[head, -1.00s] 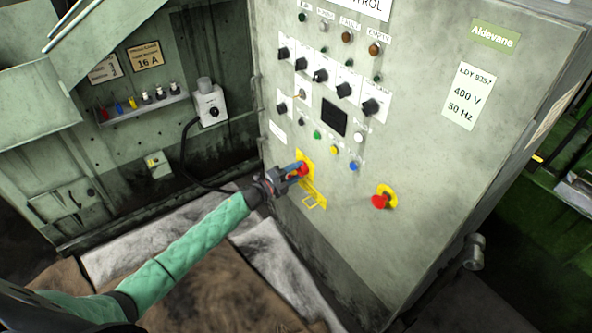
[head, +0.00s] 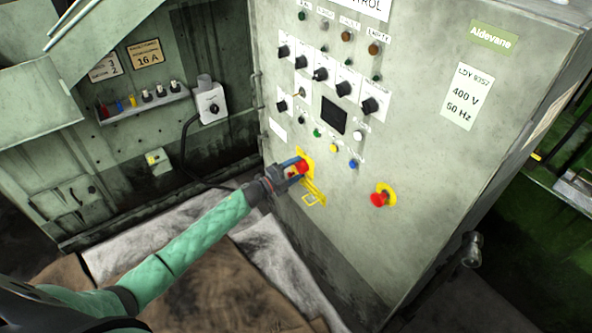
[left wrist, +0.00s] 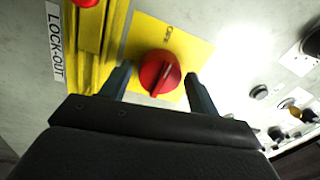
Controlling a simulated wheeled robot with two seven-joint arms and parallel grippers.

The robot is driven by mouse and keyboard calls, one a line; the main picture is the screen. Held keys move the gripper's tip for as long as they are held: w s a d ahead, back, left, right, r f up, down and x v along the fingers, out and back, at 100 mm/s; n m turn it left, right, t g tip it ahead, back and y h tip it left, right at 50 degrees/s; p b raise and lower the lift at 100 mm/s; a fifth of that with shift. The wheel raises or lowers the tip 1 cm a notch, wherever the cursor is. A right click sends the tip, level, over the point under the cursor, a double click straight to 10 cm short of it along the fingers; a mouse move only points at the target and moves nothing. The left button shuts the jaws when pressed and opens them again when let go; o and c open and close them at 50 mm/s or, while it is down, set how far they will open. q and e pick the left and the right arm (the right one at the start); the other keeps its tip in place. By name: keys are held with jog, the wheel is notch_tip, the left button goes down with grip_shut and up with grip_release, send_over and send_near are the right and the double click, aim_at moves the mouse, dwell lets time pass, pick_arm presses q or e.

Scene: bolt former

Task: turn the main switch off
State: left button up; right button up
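The main switch is a red rotary knob (left wrist: 160,73) on a yellow plate (left wrist: 190,48), with lettering on the plate that I cannot read surely. In the head view the red knob (head: 302,167) sits low on the left part of the grey control cabinet (head: 430,150). My left gripper (left wrist: 158,82) is open, with one finger on each side of the knob; a gap shows on the right side, and I cannot tell whether the left finger touches. In the head view the left gripper (head: 296,168) is at the knob and partly hides it. My right gripper is not in view.
A yellow lock-out bracket (head: 314,196) hangs just below the switch; its label (left wrist: 55,45) shows in the wrist view. A red emergency button (head: 379,198) is to the right. Rows of black knobs (head: 320,75) and coloured buttons (head: 333,147) are above.

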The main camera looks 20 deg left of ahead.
pick_arm(q)
jog(key=shift+o, duration=0.4)
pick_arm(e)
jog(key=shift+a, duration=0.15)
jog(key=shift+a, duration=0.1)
pick_arm(q)
jog(key=b+v, duration=0.1)
jog(key=v, duration=0.6)
jog(key=shift+s+a+b, duration=0.2)
jog(key=shift+s+b, duration=0.1)
jog(key=shift+b, duration=0.1)
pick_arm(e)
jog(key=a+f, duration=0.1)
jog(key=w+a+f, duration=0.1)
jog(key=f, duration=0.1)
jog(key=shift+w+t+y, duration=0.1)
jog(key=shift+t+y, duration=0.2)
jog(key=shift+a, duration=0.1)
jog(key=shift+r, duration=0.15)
